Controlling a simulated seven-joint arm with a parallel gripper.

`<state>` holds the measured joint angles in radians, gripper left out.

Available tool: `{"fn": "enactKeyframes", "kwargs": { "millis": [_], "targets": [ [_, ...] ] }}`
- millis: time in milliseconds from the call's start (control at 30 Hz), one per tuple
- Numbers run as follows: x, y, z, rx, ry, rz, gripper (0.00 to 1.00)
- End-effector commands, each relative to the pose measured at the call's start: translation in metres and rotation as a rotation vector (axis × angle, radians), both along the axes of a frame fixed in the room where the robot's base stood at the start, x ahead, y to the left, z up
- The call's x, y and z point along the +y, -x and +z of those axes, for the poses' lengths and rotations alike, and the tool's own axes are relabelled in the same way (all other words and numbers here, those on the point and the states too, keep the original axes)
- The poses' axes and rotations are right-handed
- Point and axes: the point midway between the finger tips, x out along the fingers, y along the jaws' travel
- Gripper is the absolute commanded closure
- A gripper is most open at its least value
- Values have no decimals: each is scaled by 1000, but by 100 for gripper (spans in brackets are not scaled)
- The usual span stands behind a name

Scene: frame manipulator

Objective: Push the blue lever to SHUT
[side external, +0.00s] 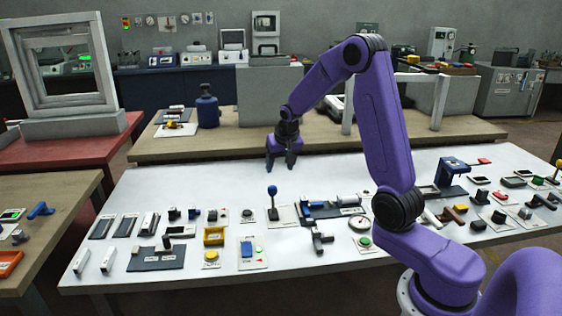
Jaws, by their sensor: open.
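The blue lever (272,200) has a round blue knob on a dark stem and stands roughly upright on the white table. A pale plate (285,216) lies at its base; any SHUT marking is too small to read. My gripper (280,165) is open, pointing down over the far part of the table, behind the lever and slightly to its right. It is apart from the lever and nothing shows between its fingers.
The white table (190,186) is clear at its far left. A wooden bench (400,137) stands behind.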

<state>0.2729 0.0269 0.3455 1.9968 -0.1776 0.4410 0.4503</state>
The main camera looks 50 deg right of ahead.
Motion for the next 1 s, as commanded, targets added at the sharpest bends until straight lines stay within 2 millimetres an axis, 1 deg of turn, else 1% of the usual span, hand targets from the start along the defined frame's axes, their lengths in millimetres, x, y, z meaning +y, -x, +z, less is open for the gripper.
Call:
{"fn": "enactKeyframes", "kwargs": {
  "millis": [33,167,467,567,600,667,767,867,1000],
  "targets": [
    [1,2,5,0,0,0,39],
    [2,4,11,1,-1,0,39],
    [3,5,12,2,-1,0,39],
    [1,4,12,5,-1,3,69],
    [-2,4,11,12,-2,5,82],
    [-8,2,9,29,-8,14,100],
    [-26,-2,2,80,-29,56,100],
    [-48,-7,-7,138,-76,128,100],
    [-77,-14,-19,177,-170,264,100]
  ]
}}
